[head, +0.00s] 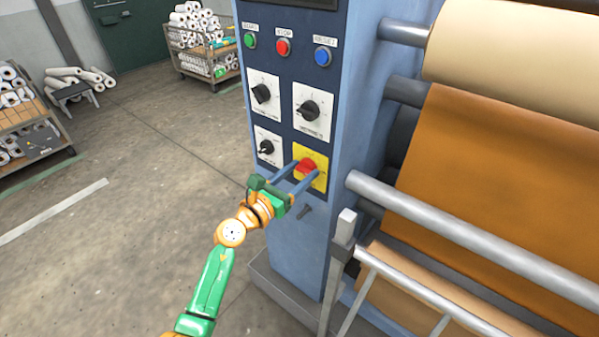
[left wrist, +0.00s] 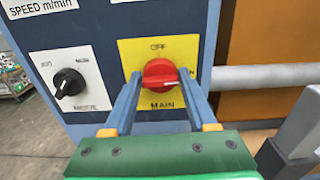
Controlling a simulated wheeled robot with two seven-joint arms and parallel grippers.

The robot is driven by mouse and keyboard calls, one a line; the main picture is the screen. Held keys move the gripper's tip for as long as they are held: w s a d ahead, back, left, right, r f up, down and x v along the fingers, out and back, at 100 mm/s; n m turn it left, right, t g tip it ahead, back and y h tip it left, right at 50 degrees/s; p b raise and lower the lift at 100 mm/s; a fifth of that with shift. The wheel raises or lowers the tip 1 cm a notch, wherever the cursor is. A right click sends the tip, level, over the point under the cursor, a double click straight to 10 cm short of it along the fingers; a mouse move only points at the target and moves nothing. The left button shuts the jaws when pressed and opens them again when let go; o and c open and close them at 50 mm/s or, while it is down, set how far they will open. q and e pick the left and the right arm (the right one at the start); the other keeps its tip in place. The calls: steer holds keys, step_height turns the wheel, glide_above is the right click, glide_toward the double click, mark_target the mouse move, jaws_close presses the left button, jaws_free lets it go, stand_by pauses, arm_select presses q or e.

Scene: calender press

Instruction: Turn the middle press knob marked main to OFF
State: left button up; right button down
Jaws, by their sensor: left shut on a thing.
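The red main knob (head: 305,167) sits on a yellow plate (head: 321,181) low on the press's control panel. In the left wrist view the red knob (left wrist: 160,74) shows on its yellow plate (left wrist: 188,47), with OFF printed above and MAIN below. Its grip bar lies roughly level, pointing sideways rather than up at OFF. My left gripper (head: 296,175) reaches the knob from the front, and its two blue fingers (left wrist: 160,82) are shut on the knob, one at each side. My right gripper is in neither view.
A black mode knob (left wrist: 69,82) is left of the main knob. Two black knobs (head: 262,93) (head: 309,110) and green, red and blue buttons (head: 283,47) are above. A steel roller bar (head: 430,235) and guard rail (head: 440,295) stand close on the right. Open floor (head: 130,180) lies left.

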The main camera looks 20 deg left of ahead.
arm_select(q)
steer(key=n+p, duration=0.2)
steer(key=n, duration=0.1)
steer(key=shift+r, duration=0.1)
steer(key=n+p, duration=0.1)
steer(key=n, duration=0.3)
steer(key=shift+a+n+p, duration=0.15)
steer(key=shift+n+p, duration=0.25)
steer(key=n, duration=0.2)
steer(key=n+p, duration=0.1)
steer(key=n, duration=0.1)
steer(key=shift+f+n, duration=0.2)
steer(key=shift+n, duration=0.1)
steer(key=n+p, duration=0.1)
steer(key=n, duration=0.4)
steer(key=shift+a+f, duration=0.1)
steer(key=shift+f, duration=0.05)
steer(key=shift+n, duration=0.3)
steer(key=o, duration=1.4)
steer(key=shift+w, duration=0.15)
steer(key=shift+c, duration=0.2)
steer(key=v, duration=0.7)
